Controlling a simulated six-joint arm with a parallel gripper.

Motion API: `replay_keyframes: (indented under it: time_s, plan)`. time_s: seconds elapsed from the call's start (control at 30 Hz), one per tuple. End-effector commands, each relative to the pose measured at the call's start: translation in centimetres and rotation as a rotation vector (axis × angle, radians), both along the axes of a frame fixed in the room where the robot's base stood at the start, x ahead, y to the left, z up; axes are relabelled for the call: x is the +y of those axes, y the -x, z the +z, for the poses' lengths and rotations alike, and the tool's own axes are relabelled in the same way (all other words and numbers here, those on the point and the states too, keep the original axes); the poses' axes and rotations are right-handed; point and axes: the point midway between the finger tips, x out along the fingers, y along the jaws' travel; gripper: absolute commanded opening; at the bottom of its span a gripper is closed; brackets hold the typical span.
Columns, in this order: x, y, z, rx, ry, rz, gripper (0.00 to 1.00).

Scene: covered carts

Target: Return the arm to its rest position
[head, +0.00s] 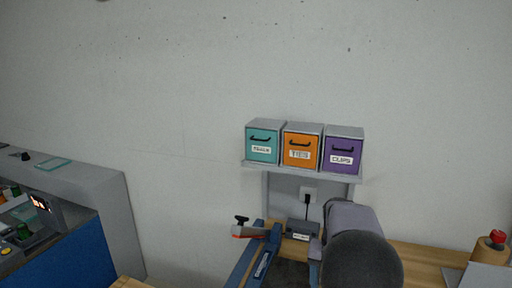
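Part of my own arm shows at the bottom, right of centre, as a pale grey-purple link with a dark rounded cap. It is in front of a wooden bench (420,258). My gripper is not in view, so I cannot tell whether it is open, shut or holding anything. The arm hides part of the bench and what is behind it.
A wall shelf (305,170) holds a teal drawer box (263,146), an orange one (300,151) labelled TIES and a purple one (342,155). A red-and-grey clamp (250,231) sits by a blue frame (262,258). A grey-and-blue cabinet (110,215) stands left.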

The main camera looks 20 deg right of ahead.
Motion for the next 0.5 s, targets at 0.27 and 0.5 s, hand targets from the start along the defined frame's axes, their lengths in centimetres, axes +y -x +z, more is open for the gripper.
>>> replay_keyframes:
  time_s: [0.27,0.5]
  plan:
    - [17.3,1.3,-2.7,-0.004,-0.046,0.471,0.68]
    - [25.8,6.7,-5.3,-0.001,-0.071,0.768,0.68]
